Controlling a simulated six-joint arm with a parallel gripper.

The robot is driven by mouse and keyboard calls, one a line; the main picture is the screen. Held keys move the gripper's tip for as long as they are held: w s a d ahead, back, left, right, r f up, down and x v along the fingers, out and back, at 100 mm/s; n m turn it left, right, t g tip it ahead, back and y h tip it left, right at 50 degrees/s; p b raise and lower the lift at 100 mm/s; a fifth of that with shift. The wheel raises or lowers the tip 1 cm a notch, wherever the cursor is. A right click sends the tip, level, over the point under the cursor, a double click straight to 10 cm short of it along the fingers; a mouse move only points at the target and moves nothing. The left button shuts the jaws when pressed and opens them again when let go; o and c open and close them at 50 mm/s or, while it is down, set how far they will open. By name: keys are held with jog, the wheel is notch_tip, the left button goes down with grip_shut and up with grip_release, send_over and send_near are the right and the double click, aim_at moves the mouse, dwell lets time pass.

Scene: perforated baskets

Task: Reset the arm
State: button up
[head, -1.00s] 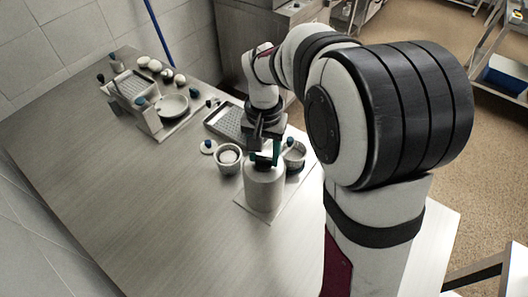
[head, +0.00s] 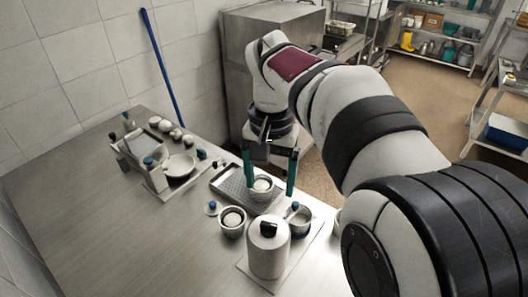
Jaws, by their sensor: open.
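My gripper (head: 270,188) hangs pointing down with its two teal fingers wide apart. It is open, and nothing is gripped. A small cup with a white filling (head: 262,184) shows between the fingertips, at the perforated tray (head: 228,183); whether the fingers are around it or above it I cannot tell. A white cylinder with a black knob (head: 268,255) stands in front on a pale board. A second cup with a white filling (head: 232,230) stands to its left. A metal cup (head: 299,222) with a blue-tipped thing stands to its right.
A small lid with a blue knob (head: 212,209) lies left of the tray. A pan (head: 180,167), a rack (head: 130,155) and several white round things stand at the back left. A steel cabinet (head: 262,75) stands behind. The table's left front is clear.

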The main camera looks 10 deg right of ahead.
notch_tip(320, 180, up, 3)
jog(key=shift+r, duration=0.1)
jog(key=s+f+y, duration=0.1)
jog(key=s+f, duration=0.4)
jog(key=s, duration=0.6)
jog(key=s+f, duration=0.6)
jog(key=s, duration=0.6)
jog(key=shift+s+f+m+y, duration=0.2)
jog(key=shift+s+m+y, duration=0.1)
jog(key=shift+y, duration=0.1)
jog(key=shift+a, duration=0.1)
